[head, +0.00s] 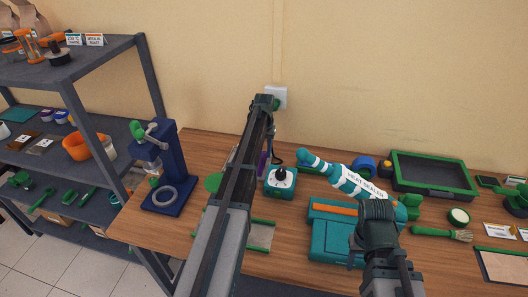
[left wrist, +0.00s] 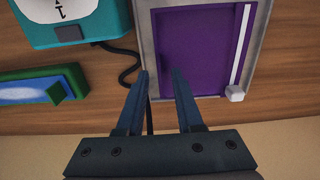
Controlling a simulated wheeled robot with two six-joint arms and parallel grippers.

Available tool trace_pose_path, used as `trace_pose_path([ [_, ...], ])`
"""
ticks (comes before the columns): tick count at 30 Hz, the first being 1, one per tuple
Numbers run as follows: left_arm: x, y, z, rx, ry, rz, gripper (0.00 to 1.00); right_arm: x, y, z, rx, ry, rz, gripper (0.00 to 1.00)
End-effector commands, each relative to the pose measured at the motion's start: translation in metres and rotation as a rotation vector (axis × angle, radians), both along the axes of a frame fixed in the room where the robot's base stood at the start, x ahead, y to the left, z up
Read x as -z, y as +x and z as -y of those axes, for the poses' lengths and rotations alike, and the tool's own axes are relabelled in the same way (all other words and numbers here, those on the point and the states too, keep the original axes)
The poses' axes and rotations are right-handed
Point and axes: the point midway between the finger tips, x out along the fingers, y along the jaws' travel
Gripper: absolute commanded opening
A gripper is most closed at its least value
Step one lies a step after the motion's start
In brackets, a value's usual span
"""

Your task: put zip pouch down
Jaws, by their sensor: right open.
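The zip pouch (left wrist: 205,50) is purple with a grey border. A white zip strip with a pale slider runs along its right side in the left wrist view. It appears to lie on the wooden table. In the head view only a purple sliver (head: 262,161) shows beside my left arm. My left gripper (left wrist: 160,72) has its fingers apart, with the tips over the pouch's near left edge; nothing is pinched between them. In the head view my left arm hides much of that area. My right gripper (head: 378,238) is over the teal case, its fingers hard to make out.
A teal device with a white dial (head: 281,181) stands close beside the pouch, with a black cable between. The heat sealer (head: 350,180), a teal case (head: 330,235) and a green-rimmed tray (head: 468,190) crowd the right. A blue press (head: 172,165) stands left.

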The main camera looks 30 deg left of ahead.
Motion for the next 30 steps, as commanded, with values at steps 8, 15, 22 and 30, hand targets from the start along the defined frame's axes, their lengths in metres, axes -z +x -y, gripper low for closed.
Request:
trace_pose_path([
  [8, -0.047, 0.0, 0.0, 0.0, 0.0, 0.0, 0.35, -0.047, 0.0, 0.0, -0.001, 0.0, 0.0, 0.5],
  [15, -0.084, 0.0, 0.0, 0.0, 0.0, 0.0, 0.35, -0.084, 0.0, 0.0, -0.002, 0.0, 0.0, 0.5],
  [22, -0.104, 0.0, 0.001, 0.0, 0.0, 0.0, 0.35, -0.104, 0.0, 0.0, 0.002, 0.001, 0.0, 0.5],
  [30, -0.105, 0.0, 0.001, 0.0, 0.0, 0.0, 0.35, -0.105, 0.0, 0.0, 0.003, 0.001, 0.0, 0.5],
])
